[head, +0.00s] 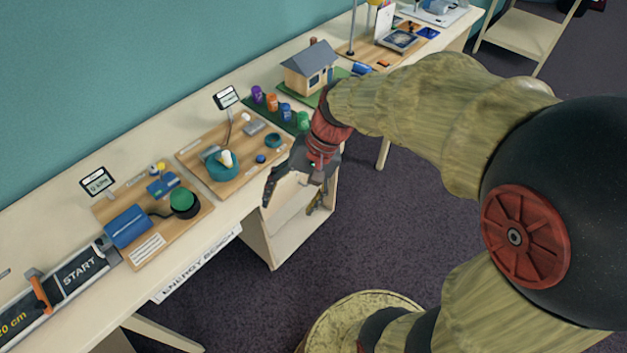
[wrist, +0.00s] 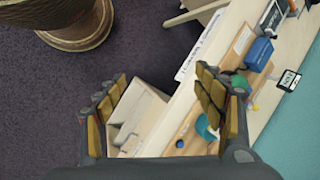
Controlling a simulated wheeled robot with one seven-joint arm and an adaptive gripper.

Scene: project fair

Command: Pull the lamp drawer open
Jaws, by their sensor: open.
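A pale wooden cabinet (head: 276,248) stands under the bench, below the board with a small bulb in a teal holder (head: 222,162). It also shows between my fingers in the wrist view (wrist: 140,118), with pale panels and ledges. I cannot make out which panel is the lamp drawer or its handle; my gripper covers the upper part of the cabinet in the head view. My gripper (head: 296,190) is open and empty, pointing down at the bench's front edge. The wrist view shows its padded fingers (wrist: 162,80) apart, with the cabinet and bench edge beyond them.
The bench (head: 60,222) carries a board with a blue block and green dome (head: 183,202), a START track (head: 78,268), coloured pots (head: 272,102) and a model house (head: 310,68). Dark carpet in front is mostly clear.

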